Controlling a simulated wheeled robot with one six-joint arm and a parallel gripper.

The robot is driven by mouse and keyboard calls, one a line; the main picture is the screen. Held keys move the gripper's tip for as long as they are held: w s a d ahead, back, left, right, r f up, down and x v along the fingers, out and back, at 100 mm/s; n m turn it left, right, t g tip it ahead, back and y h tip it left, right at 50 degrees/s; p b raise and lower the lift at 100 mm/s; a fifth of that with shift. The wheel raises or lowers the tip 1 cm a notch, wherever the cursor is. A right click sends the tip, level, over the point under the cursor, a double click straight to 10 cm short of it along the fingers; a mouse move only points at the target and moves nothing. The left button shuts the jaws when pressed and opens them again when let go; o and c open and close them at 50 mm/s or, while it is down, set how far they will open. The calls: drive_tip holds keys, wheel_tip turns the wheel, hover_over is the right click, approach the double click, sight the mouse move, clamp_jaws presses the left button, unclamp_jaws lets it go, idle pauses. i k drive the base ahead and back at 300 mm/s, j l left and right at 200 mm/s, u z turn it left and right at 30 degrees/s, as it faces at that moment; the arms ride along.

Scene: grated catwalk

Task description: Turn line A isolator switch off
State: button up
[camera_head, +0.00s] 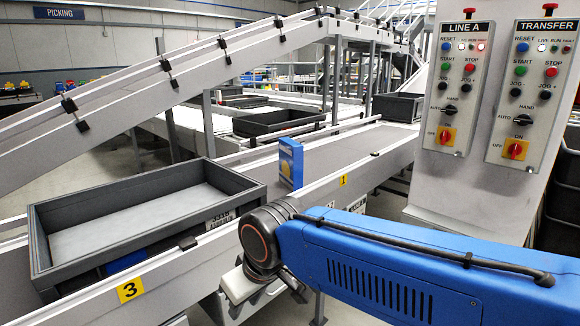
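The LINE A panel (465,85) is a light grey plate on the upright post at the right. Its isolator switch (446,136) is a red rotary knob on a yellow plate at the panel's bottom. Nothing touches the knob. My blue arm crosses the lower right of the view, below the panel, with its dark joint over the conveyor's near side. I cannot make out my gripper's fingers.
The TRANSFER panel (530,90) stands close right, with a similar red knob (515,149) on yellow. A dark tray (140,190) and a blue-yellow box (291,163) are on the conveyor (345,150). Dark bins stand at the right edge. Space before the LINE A panel looks clear.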

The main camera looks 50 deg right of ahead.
sight(445, 136)
drive_tip(key=z, duration=2.3)
